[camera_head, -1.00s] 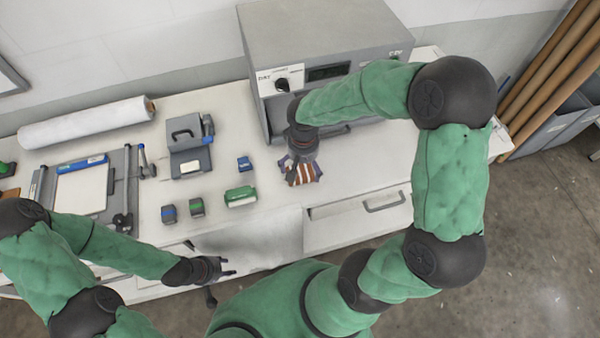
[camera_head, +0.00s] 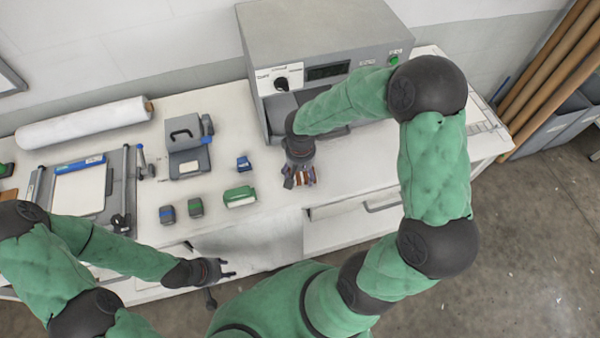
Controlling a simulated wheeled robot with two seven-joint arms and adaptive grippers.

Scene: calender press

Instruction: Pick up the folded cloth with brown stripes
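The folded cloth with brown and white stripes (camera_head: 300,178) is on or just above the white counter, in front of the grey press. My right gripper (camera_head: 299,183) points down over it and hides most of it; only a small striped part shows between and below the fingers. Whether the fingers are closed on the cloth cannot be made out at this size. My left gripper (camera_head: 228,268) is at the counter's front edge, its fingers apart and empty, well away from the cloth.
The grey press (camera_head: 320,40) with a knob and green button stands behind the cloth. A green stamp-like block (camera_head: 239,196), a small blue item (camera_head: 244,163) and a grey device (camera_head: 186,150) are to the left. A white roll (camera_head: 85,123) lies farther left. The counter right of the cloth is clear.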

